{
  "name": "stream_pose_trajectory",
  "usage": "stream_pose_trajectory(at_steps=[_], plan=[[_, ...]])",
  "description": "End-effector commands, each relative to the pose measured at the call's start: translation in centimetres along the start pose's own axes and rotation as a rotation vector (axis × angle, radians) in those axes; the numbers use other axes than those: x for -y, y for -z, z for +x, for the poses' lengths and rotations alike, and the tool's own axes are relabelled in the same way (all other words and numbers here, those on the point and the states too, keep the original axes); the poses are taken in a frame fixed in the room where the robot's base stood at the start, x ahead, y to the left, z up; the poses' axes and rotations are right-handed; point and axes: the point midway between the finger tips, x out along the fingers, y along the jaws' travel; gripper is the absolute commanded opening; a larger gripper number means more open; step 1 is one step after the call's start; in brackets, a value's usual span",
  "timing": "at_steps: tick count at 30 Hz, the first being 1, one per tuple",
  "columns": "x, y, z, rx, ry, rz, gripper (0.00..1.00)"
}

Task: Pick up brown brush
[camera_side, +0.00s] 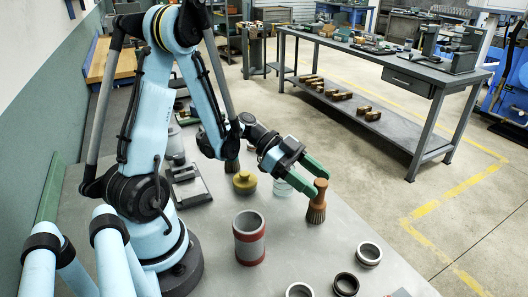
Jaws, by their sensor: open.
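The brown brush (317,203) stands upright on the grey work table, with a brown handle on top and dark bristles below. My gripper (300,180) has two green fingers and is open. One finger reaches behind the top of the brush handle, and the other hangs just left of the brush. The brush appears to lie between or just in front of the fingertips; I cannot tell whether they touch it.
A red and grey cylinder (249,239) stands left of the brush. Several rings, including a white one (369,254) and a black one (346,284), lie at the front. The table's right edge is near the brush.

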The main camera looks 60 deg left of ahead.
Motion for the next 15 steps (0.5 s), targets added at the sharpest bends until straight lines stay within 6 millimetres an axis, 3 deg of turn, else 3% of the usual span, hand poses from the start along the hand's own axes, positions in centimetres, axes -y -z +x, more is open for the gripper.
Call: stream_pose_trajectory(at_steps=[2,13,15], plan=[[0.0,0.0,-0.03,0.0,0.0,0.0,0.57],[0.0,0.0,-0.05,0.0,0.0,0.0,0.01],[0.0,0.0,-0.06,0.0,0.0,0.0,0.0]])
